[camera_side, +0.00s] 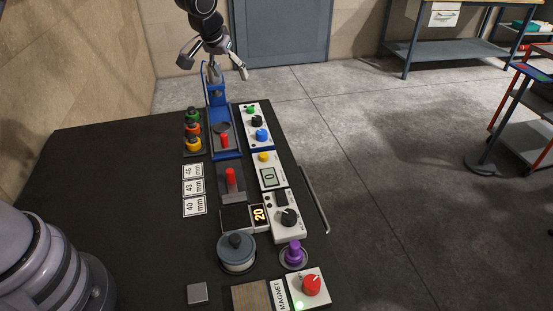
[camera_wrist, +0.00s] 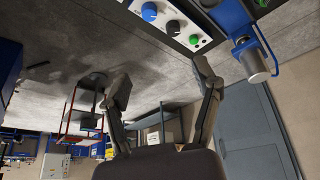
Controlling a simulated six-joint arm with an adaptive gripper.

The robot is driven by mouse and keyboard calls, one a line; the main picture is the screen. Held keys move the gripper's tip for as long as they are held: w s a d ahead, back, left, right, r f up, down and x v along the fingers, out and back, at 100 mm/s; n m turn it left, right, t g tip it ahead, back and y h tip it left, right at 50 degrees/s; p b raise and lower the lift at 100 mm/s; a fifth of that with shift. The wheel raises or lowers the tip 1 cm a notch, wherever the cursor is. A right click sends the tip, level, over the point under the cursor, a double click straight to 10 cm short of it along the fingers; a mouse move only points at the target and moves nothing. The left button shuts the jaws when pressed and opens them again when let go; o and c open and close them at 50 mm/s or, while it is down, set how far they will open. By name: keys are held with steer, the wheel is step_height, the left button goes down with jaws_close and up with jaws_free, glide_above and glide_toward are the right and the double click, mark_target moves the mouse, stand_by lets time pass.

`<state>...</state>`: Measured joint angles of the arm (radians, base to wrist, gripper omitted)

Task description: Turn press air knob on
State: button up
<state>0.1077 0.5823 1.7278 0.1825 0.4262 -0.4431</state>
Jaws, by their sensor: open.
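A white control panel (camera_side: 244,111) beside the blue press (camera_side: 216,97) carries a green button (camera_side: 250,110), a black knob (camera_side: 257,121) and a blue button (camera_side: 262,135). Its labels are too small to read, so I cannot tell which setting the knob is at. In the wrist view the black knob (camera_wrist: 173,28) sits between the blue button (camera_wrist: 149,11) and the green button (camera_wrist: 194,40), at the top. My gripper (camera_side: 214,69) is open and empty, above the far end of the press. Its fingers (camera_wrist: 162,76) are apart from the panel.
Red-handled parts (camera_side: 231,178), a digital readout (camera_side: 269,177), another black knob (camera_side: 289,216), a grey pot (camera_side: 236,252), a purple knob (camera_side: 294,254) and a red knob (camera_side: 311,285) line the black table (camera_side: 120,180). Coloured parts (camera_side: 193,130) stand left of the press.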

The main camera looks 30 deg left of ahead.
glide_toward(261, 131)
steer(key=x, duration=0.9)
steer(key=shift+f, duration=0.25)
steer(key=shift+c, duration=0.2)
steer(key=c, duration=1.1)
